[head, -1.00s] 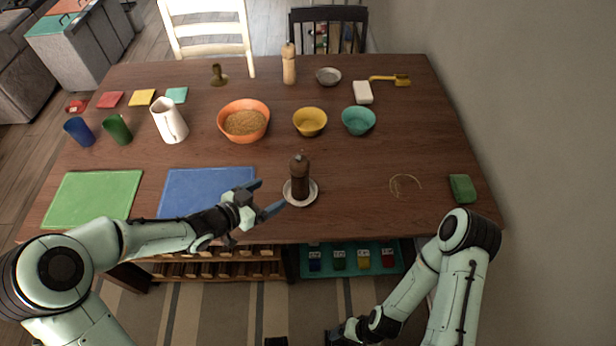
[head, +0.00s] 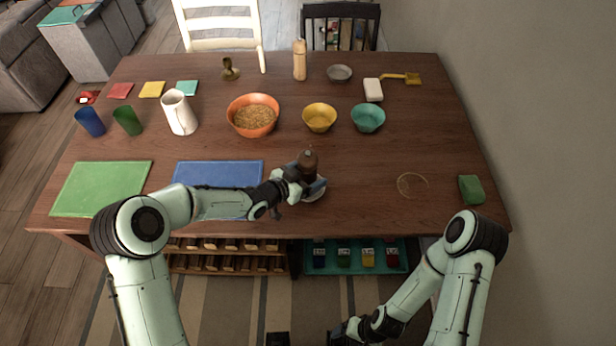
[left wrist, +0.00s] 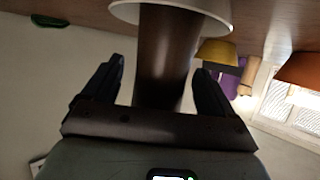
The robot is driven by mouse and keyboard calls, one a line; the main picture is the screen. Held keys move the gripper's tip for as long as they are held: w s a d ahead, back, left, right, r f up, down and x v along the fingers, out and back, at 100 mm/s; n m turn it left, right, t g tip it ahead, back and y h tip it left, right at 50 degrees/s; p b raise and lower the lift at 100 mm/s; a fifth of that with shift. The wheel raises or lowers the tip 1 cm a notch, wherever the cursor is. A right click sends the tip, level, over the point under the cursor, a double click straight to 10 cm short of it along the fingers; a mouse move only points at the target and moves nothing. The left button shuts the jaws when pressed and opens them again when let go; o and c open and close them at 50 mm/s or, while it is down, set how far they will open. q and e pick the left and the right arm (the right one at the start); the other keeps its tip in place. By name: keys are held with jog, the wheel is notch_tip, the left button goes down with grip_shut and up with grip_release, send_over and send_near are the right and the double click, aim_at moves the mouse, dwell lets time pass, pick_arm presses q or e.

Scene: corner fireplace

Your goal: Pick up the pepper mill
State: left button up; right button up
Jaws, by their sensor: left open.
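The dark brown pepper mill (head: 308,162) stands upright on a small white saucer (head: 315,196) near the table's front edge. My left gripper (head: 306,184) is at the mill, its open fingers around the lower body. In the left wrist view, which is upside down, the mill (left wrist: 166,50) stands between the two fingers (left wrist: 160,75), with a gap visible on each side. The saucer (left wrist: 205,12) shows at the top of that view. My right gripper (head: 345,332) hangs low in front of the table, dark and unclear.
A blue mat (head: 225,171) and a green mat (head: 100,188) lie left of the mill. An orange bowl (head: 240,124), yellow bowl (head: 319,118) and teal bowl (head: 368,118) stand behind it. A pale wooden mill (head: 299,62) stands farther back. The table right of the mill is mostly clear.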

pick_arm(q)
jog(key=shift+w, duration=0.1)
jog(key=c, duration=1.2)
jog(key=shift+r, duration=0.15)
